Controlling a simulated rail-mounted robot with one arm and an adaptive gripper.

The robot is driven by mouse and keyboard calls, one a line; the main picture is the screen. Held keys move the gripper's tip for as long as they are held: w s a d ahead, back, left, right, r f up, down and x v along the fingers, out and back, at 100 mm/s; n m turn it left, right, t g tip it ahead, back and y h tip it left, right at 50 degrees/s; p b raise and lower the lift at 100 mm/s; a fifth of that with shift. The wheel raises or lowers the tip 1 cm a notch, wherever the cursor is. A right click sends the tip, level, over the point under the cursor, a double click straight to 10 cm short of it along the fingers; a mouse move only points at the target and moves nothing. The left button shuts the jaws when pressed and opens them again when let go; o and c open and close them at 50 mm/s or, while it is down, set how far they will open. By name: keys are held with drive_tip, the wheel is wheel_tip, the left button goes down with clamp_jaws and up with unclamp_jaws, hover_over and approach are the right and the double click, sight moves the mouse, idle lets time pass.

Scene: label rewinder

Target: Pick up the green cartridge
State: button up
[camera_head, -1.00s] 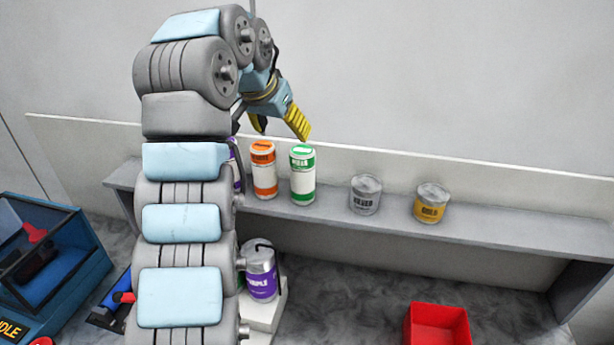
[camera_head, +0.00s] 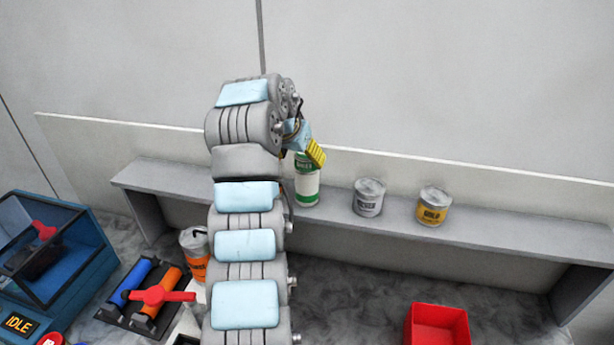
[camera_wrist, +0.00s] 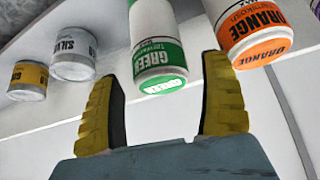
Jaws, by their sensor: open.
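The green cartridge (camera_head: 306,190) is a white cylinder with green bands, upright on the grey shelf. My gripper (camera_head: 316,154) is at its top in the head view, and its yellow fingers hide part of the cap. In the wrist view, which looks upside down, the green cartridge (camera_wrist: 158,50) shows between the two open yellow fingers (camera_wrist: 163,72). Its top end lies in the gap, with space on both sides. How deep it sits between the fingers is unclear.
An orange cartridge (camera_wrist: 250,30) stands beside the green one. Silver (camera_head: 369,197) and gold (camera_head: 433,205) cans stand to the right on the shelf (camera_head: 500,226). A red bin (camera_head: 437,325) and a blue machine (camera_head: 55,255) are below. A wall rises behind the shelf.

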sight(307, 178)
drive_tip(key=shift+p+x, duration=0.7)
drive_tip(key=shift+x, duration=2.15)
drive_tip(key=shift+d, duration=0.1)
drive_tip(key=c, duration=1)
